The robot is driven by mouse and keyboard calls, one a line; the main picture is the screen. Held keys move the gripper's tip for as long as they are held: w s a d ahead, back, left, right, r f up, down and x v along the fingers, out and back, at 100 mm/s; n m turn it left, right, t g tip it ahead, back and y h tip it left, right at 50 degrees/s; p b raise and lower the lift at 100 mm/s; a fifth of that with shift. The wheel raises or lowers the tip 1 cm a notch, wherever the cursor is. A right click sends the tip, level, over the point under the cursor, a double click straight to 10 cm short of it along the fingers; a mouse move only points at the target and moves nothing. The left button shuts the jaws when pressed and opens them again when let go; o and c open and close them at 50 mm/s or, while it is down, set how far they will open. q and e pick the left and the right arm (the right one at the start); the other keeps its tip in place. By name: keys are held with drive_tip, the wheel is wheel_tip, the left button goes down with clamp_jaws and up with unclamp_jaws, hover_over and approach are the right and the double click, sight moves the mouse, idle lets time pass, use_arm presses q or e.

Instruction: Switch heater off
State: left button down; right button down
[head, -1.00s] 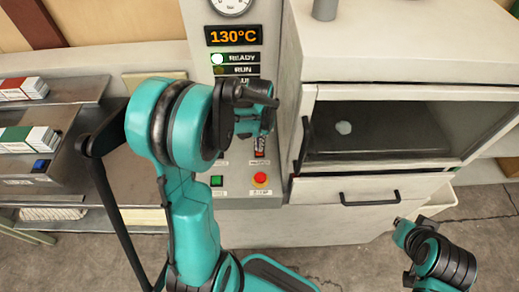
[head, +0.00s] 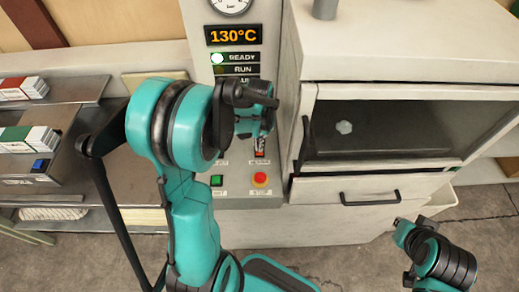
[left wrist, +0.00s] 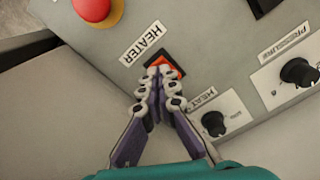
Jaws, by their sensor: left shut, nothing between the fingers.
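The heater switch (left wrist: 172,66) is an orange-red rocker beside the "HEATER" label (left wrist: 142,42) in the left wrist view. My left gripper (left wrist: 158,74) is shut and empty, its fingertips over the switch and hiding part of it. I cannot tell whether they touch it. In the head view, my left arm reaches across the control panel (head: 236,199), and a small part of the switch (head: 260,153) shows below the wrist. The display (head: 233,35) reads 130°C and the READY lamp (head: 217,58) is lit. My right arm is at the lower right; its fingertips are not clear.
A red stop button (head: 260,179) and a green button (head: 216,181) sit low on the panel. Heat (left wrist: 214,123) and pressure (left wrist: 297,71) knobs are near the switch. A cabinet with a dark window (head: 400,128) stands to the right. Shelves with boxes (head: 28,139) are at left.

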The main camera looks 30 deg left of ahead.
use_arm(q)
drive_tip(key=shift+f+b, duration=0.8)
drive_tip(key=shift+f, duration=0.2)
idle(0.3)
drive_tip(key=shift+r+p, duration=2.75)
drive_tip(key=shift+r, duration=0.9)
drive_tip(key=shift+f, duration=0.1)
